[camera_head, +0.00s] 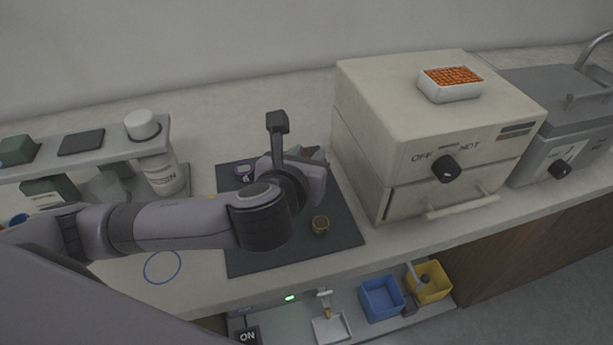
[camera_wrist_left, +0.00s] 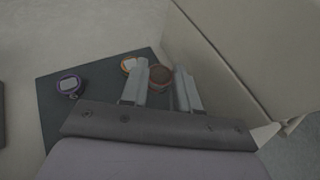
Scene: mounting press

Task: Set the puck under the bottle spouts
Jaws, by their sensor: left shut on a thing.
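My left gripper reaches over the dark mat (camera_head: 290,258) in the head view, its fingers mostly hidden behind my wrist. In the left wrist view the gripper (camera_wrist_left: 163,90) is shut on a round reddish-brown puck (camera_wrist_left: 160,77) between its fingers. An orange-rimmed puck (camera_wrist_left: 129,65) lies beyond the left finger.
The rack (camera_head: 100,146) holds the bottles, with a dark green bottle (camera_head: 50,190) at left. A blue ring (camera_head: 162,267) marks the counter. A cream press or oven (camera_head: 430,130) bounds the mat on the right. Blue (camera_head: 381,298) and yellow (camera_head: 428,282) bins stand below in front.

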